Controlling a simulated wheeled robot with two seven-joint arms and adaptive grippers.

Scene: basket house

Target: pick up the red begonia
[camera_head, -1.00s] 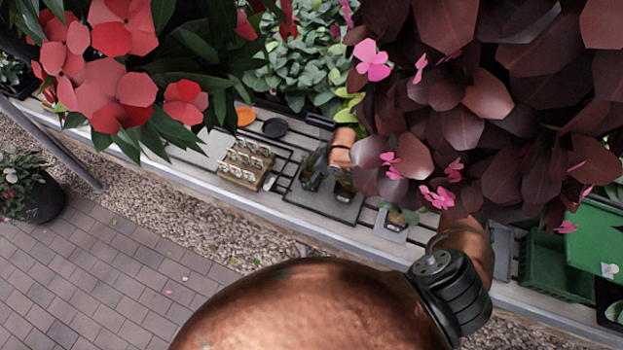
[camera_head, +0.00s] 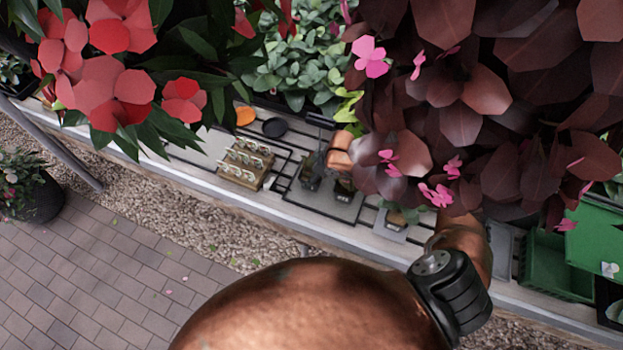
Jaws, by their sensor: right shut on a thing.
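My right gripper (camera_head: 318,162) is the small dark shape at the end of the copper wrist, over the bench. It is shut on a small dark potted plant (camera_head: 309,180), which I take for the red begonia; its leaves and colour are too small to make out. I cannot tell whether the pot is clear of the tray. A second small pot (camera_head: 344,188) stands just right of it on a dark flat tray (camera_head: 322,208). The gripper is partly hidden by its wrist and by hanging leaves. My left gripper is not in view.
Large dark-red leaves (camera_head: 540,120) hang close at the upper right, covering part of my arm. Red flowers (camera_head: 120,85) hang at the upper left. A wooden rack (camera_head: 245,164) stands left of the gripper. A green crate (camera_head: 552,265) is at the right.

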